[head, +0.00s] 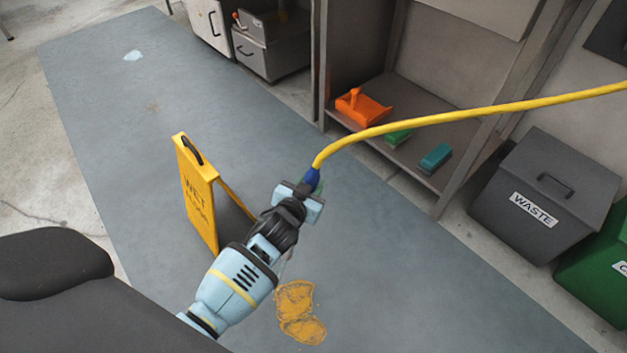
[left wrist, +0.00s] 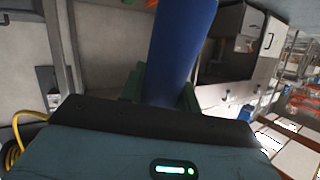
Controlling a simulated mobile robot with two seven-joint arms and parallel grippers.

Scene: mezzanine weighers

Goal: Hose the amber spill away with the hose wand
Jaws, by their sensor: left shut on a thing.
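The amber spill (head: 300,312) is an irregular yellow-brown patch on the grey floor mat, right of my left forearm in the head view. My left gripper (head: 314,188) is shut on the blue hose wand (head: 312,177), above the mat and beyond the spill. A yellow hose (head: 450,118) runs from the wand to the upper right. In the left wrist view the blue wand (left wrist: 180,50) stands between the green fingers of the gripper (left wrist: 163,88). The wand's lower end is hidden behind the gripper and arm. My right gripper is not in view.
A yellow wet floor sign (head: 197,195) stands left of my arm. A small pale spill (head: 133,55) lies at the mat's far end. A shelf with an orange dustpan (head: 362,108) and brushes, a grey waste bin (head: 545,195) and a green bin (head: 600,270) line the right.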

